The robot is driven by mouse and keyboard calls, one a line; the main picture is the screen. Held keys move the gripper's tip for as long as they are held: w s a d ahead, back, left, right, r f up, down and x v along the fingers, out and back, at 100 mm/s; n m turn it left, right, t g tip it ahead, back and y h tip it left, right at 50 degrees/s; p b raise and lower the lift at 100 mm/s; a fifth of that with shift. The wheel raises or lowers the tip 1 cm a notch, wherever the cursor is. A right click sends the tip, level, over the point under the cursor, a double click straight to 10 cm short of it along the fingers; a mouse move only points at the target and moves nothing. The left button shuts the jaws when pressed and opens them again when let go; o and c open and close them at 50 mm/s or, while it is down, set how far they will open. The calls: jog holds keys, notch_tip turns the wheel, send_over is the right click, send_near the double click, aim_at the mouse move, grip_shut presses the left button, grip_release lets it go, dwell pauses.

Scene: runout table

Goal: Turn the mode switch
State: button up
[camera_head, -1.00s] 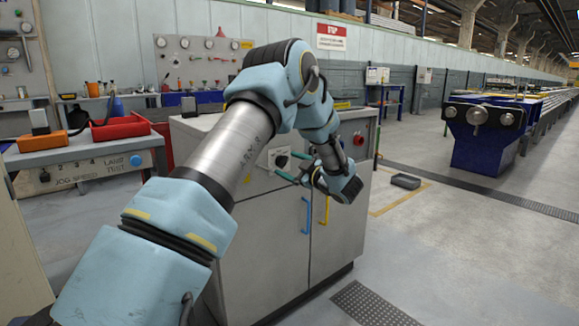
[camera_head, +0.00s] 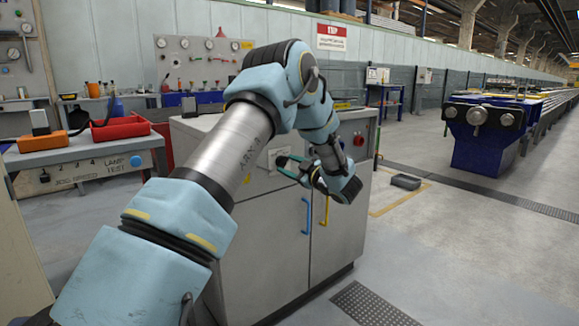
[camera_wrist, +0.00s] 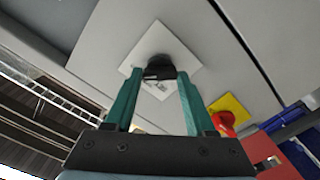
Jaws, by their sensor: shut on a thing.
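The mode switch is a black knob (camera_wrist: 160,66) on a white square plate (camera_wrist: 185,49), on the grey cabinet (camera_head: 262,235). My gripper (camera_wrist: 160,76) has its two green fingers on either side of the knob and is shut on it. In the wrist view the plate stands at a slant to my fingers. In the head view my gripper (camera_head: 282,165) is at the cabinet's upper front, and its fingers cover most of the knob. The plate's markings are partly hidden and too small to read.
A red button (camera_wrist: 224,119) on a yellow plate (camera_wrist: 233,106) is near the right finger in the wrist view. Blue (camera_head: 307,215) and yellow (camera_head: 326,210) door handles are below my gripper. A dark tray (camera_head: 405,181) lies on the floor to the right.

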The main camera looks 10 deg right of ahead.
jog(key=shift+f+n+b, duration=0.15)
jog(key=shift+n+b, duration=0.25)
jog(key=shift+b, duration=0.15)
grip_shut()
jog(key=shift+f+n+b, duration=0.15)
jog(key=shift+n+b, duration=0.85)
jog(key=shift+b, duration=0.2)
jog(key=n+b, duration=1.4)
jog(key=b, duration=0.5)
jog(key=shift+n, duration=0.4)
jog(key=shift+r+b, duration=0.2)
jog(key=shift+b, duration=0.15)
jog(key=o, duration=1.3)
grip_release()
